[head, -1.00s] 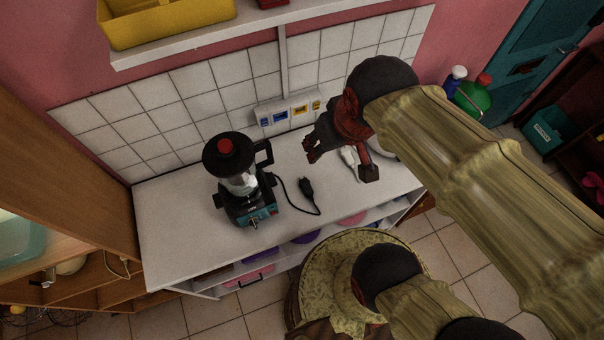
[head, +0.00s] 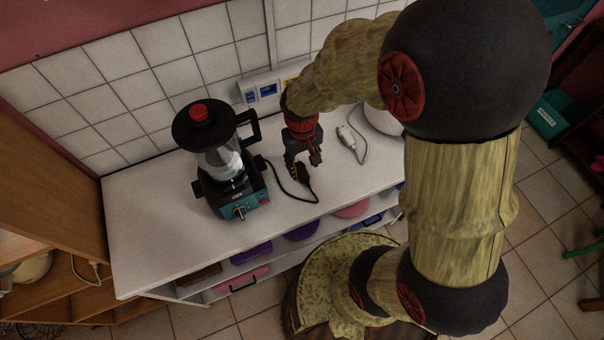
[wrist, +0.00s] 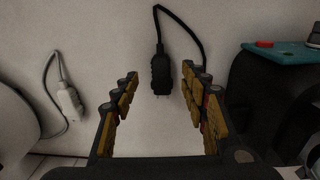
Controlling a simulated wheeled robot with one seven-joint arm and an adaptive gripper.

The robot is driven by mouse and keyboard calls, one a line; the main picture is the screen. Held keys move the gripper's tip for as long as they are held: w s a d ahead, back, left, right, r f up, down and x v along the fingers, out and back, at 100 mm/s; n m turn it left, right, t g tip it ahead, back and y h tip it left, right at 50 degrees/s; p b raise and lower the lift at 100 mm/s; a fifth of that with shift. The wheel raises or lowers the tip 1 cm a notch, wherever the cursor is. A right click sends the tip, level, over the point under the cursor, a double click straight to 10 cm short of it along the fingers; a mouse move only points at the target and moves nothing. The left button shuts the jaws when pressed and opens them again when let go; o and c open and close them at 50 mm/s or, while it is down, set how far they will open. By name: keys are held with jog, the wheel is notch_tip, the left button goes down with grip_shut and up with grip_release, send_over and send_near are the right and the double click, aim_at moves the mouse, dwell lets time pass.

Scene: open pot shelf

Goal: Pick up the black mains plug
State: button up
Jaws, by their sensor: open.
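The black mains plug (wrist: 160,75) lies on the white counter with its pins toward my gripper in the wrist view. Its black cord curves up and over to the right. In the head view the plug (head: 303,173) is partly hidden by my fingers. My gripper (head: 301,165) points down over the counter at the plug. In the wrist view my gripper (wrist: 163,88) is open, with the plug between the lines of the two fingers, near their tips. Neither finger visibly touches it. I cannot tell the exact height of the fingers above the counter.
A blender (head: 225,165) with a teal base stands left of the plug; the cord runs to it. A white plug (wrist: 68,103) with a grey cord lies on the other side, near a white rounded appliance (head: 383,119). A tiled wall with sockets (head: 262,88) is behind.

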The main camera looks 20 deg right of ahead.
aim_at(303, 175)
notch_tip(303, 175, down, 6)
jog(key=shift+w+f+b, duration=0.1)
jog(key=shift+w+b, duration=0.05)
jog(key=shift+b, duration=0.75)
jog(key=shift+c, duration=1.2)
grip_shut()
